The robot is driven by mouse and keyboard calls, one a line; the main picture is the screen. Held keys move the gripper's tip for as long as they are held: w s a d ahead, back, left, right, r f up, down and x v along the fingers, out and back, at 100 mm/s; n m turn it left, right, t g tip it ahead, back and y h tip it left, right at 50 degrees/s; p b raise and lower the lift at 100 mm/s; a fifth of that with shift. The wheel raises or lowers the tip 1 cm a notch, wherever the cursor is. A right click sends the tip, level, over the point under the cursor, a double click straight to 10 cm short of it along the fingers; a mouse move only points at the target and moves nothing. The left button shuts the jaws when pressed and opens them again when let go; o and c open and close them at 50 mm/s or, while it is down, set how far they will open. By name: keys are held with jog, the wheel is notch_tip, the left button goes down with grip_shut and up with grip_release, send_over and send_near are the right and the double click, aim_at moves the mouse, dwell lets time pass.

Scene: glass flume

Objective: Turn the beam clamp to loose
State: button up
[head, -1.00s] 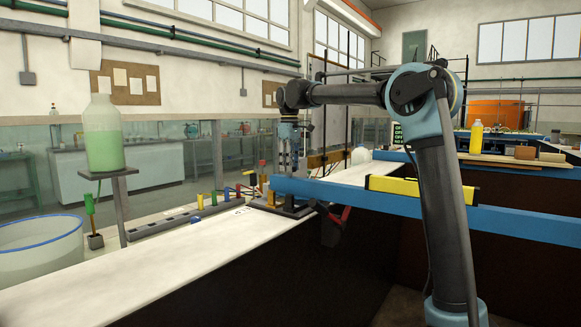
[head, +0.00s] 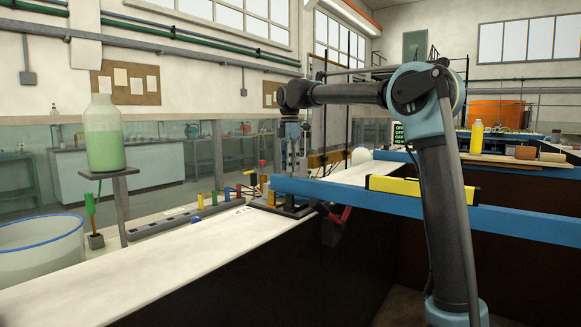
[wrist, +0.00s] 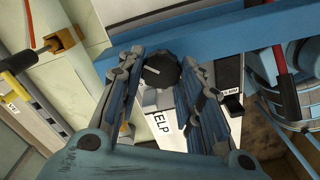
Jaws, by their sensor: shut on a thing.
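The beam clamp's round black knob (wrist: 162,71) is between my fingertips in the wrist view, with a short pale line on its face pointing to the upper left. My gripper (wrist: 161,64) is shut on this knob, a finger on each side. In the head view my gripper (head: 291,178) points down at the near end of the blue beam (head: 350,193), above the dark clamp base (head: 283,207). The knob itself is hidden by the fingers there. Part of a printed label (wrist: 162,123) shows below the knob in the wrist view.
A yellow level (head: 409,187) lies on the beam. A strip with several coloured handles (head: 200,203) runs left of the clamp. A bottle of green liquid (head: 103,140) stands on a small stand. The white ledge (head: 140,270) is mostly clear.

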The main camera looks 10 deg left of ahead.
jog(key=n, duration=0.4)
jog(key=shift+w+n, duration=0.1)
jog(key=shift+n, duration=0.2)
jog(key=n, duration=0.4)
jog(key=shift+d, duration=0.1)
dwell(0.4)
jog(key=o, duration=1.1)
jog(key=shift+c, duration=0.2)
notch_tip(320, 180, up, 12)
jog(key=shift+f, duration=0.1)
